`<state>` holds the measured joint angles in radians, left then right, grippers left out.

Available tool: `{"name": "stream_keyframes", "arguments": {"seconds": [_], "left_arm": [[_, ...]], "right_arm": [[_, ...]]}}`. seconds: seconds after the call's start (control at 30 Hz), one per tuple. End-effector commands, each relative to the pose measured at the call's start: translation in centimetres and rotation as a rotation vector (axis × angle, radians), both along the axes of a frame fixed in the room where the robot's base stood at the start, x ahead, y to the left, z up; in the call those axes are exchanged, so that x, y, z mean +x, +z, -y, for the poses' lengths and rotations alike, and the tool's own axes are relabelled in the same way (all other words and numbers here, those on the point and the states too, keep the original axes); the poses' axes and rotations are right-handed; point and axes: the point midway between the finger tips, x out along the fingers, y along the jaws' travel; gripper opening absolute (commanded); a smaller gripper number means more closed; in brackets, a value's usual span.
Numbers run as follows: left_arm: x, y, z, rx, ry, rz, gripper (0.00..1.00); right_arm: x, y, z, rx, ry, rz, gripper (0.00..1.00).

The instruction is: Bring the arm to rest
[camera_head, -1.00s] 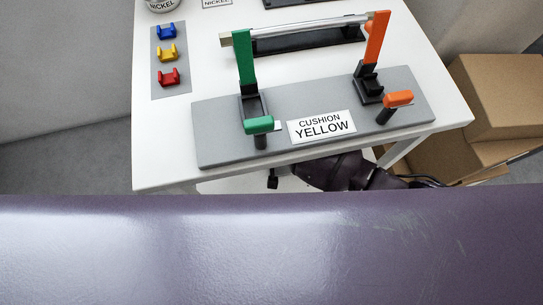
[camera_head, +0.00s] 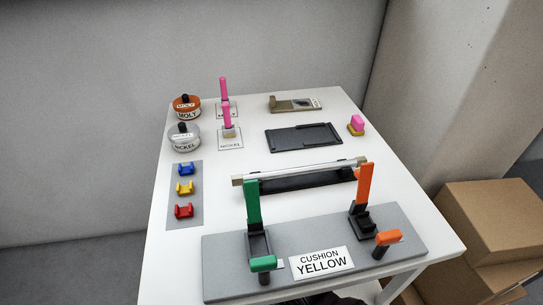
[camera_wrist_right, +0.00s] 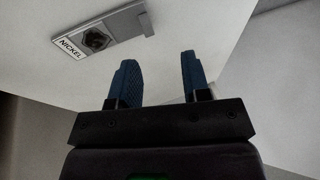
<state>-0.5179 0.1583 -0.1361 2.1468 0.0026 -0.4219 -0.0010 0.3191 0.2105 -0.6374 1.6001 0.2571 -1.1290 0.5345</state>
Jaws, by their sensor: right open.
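My right gripper (camera_wrist_right: 157,78) is open in the right wrist view, with two blue fingers apart and nothing between them. Beyond its fingertips is a pale, bare surface, with a grey plate (camera_wrist_right: 127,29) labelled NICKEL at the upper left. In the head view neither gripper shows. A dark part at the bottom edge below the table is mostly cut off. The white table (camera_head: 410,205) holds a grey fixture (camera_head: 225,275) with a CUSHION YELLOW label (camera_head: 322,263), a green lever (camera_head: 253,205) and an orange lever (camera_head: 364,186), both upright.
A metal bar (camera_head: 300,171) lies behind the levers. Blue (camera_head: 185,169), yellow (camera_head: 185,188) and red (camera_head: 183,211) cushions sit on a grey strip at left. MOLY (camera_head: 186,107) and NICKEL (camera_head: 184,138) pots stand at back left. Cardboard boxes (camera_head: 500,225) stand right of the table.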

Motion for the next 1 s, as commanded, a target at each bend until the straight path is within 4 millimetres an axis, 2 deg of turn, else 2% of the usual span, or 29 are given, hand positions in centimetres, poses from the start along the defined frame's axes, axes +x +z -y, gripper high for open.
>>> {"name": "stream_keyframes", "arguments": {"seconds": [0.03,0.17,0.37,0.57,0.7,0.8,1.0], "left_arm": [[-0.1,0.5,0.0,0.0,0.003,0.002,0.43],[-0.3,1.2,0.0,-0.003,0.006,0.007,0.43],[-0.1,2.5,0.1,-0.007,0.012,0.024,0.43],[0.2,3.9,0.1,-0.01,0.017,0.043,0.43],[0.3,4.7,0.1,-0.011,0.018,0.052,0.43],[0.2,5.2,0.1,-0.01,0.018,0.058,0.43],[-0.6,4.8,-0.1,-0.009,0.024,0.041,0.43]], "right_arm": [[-0.5,1.1,0.8,0.026,-0.018,0.04,0.43],[-1.6,2.7,3.1,0.07,-0.055,0.143,0.43],[-3.8,5.4,8.1,0.075,-0.119,0.315,0.43],[-6.8,8.6,14.3,0.006,-0.176,0.487,0.43],[-9.5,11.1,18.8,-0.083,-0.199,0.598,0.43],[-11.4,12.7,21.5,-0.146,-0.206,0.657,0.43],[-13.6,14.6,24.4,-0.23,-0.203,0.721,0.43]]}}
